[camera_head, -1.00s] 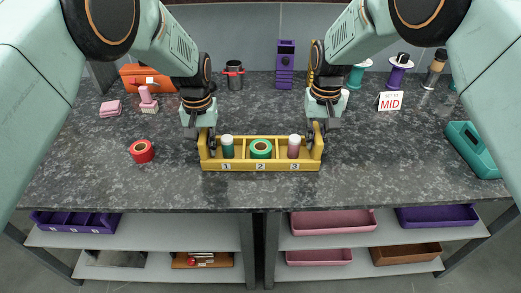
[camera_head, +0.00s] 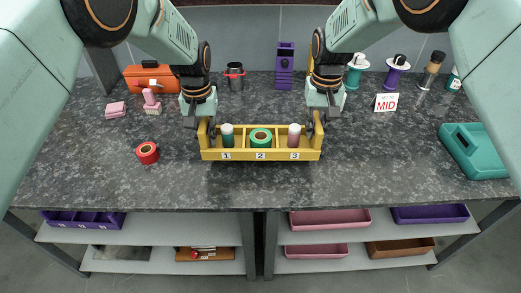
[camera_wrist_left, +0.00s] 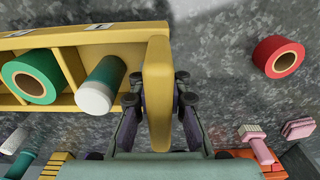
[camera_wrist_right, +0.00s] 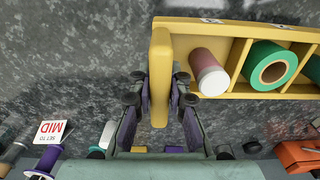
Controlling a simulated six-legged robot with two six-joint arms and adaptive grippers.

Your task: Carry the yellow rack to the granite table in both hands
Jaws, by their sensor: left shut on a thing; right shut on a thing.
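The yellow rack (camera_head: 261,155) is over the front middle of the dark speckled granite table (camera_head: 110,175), with its numbered side, 1 to 3, facing me. It holds a green bottle with a white cap (camera_head: 227,136), a green tape roll (camera_head: 261,138) and a pink bottle with a pale cap (camera_head: 294,136), one per compartment. My left gripper (camera_head: 209,129) is shut on the rack's left end wall, also seen in the left wrist view (camera_wrist_left: 157,95). My right gripper (camera_head: 312,126) is shut on the right end wall, seen in the right wrist view (camera_wrist_right: 160,80). I cannot tell whether the rack's base touches the tabletop.
A red tape roll (camera_head: 147,153) lies left of the rack. A teal case (camera_head: 475,151) lies at the right. An orange toolbox (camera_head: 150,79), a purple holder (camera_head: 285,66) and a MID sign (camera_head: 386,102) stand farther back. Granite around the rack is clear.

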